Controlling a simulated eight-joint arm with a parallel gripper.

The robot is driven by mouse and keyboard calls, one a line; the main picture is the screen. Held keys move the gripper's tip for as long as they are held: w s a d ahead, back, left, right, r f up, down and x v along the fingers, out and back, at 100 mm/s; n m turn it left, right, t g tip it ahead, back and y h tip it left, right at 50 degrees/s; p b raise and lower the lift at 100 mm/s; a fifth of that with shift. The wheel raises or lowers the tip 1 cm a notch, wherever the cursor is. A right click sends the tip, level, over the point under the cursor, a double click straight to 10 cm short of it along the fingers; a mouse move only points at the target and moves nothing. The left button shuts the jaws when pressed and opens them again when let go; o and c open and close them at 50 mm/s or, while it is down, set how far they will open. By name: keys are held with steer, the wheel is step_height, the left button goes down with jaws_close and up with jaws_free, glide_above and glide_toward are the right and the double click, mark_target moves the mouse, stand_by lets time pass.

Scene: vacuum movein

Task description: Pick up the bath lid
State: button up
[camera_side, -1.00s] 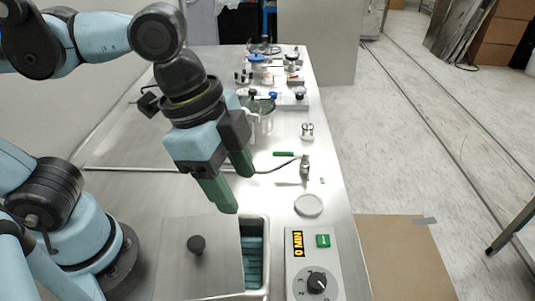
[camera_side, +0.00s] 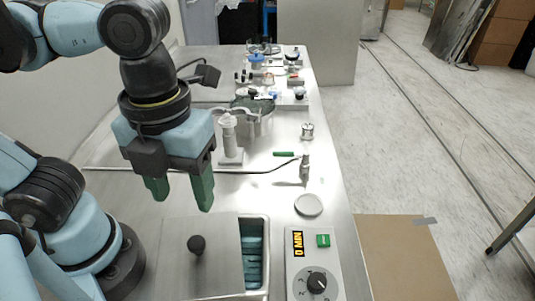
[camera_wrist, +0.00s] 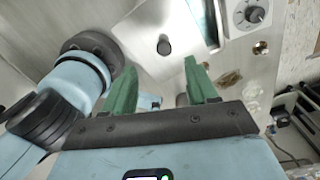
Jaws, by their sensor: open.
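The bath lid (camera_side: 195,262) is a flat metal plate with a black knob (camera_side: 197,245) on top. It covers the left part of the bath (camera_side: 254,262), whose right part is open and shows blue-teal contents. In the wrist view the lid (camera_wrist: 150,42) and its dark knob (camera_wrist: 164,45) lie beyond the fingertips. My gripper (camera_side: 180,200) has green fingers spread apart with nothing between them. It hangs above the table, behind and above the lid knob. The fingers also show in the wrist view (camera_wrist: 160,72), one on each side of the knob's direction.
A control panel (camera_side: 312,262) with a dial and green button stands right of the bath. A round metal disc (camera_side: 308,205) lies behind it. A white stand (camera_side: 230,140) and several glassware items are farther back. The table's right edge is close.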

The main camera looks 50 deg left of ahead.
glide_above(196, 242)
steer(key=a, duration=0.1)
steer(key=f, duration=0.4)
steer(key=shift+w+f, duration=0.15)
steer(key=shift+w, duration=0.15)
steer(key=shift+s+d+f, duration=0.15)
steer(key=shift+d+f, duration=0.1)
steer(key=shift+f, duration=0.7)
steer(key=shift+s+d+f, duration=0.1)
steer(key=shift+d+f, duration=0.1)
steer(key=shift+f, duration=1.45)
steer(key=shift+c, duration=0.2)
jaws_close()
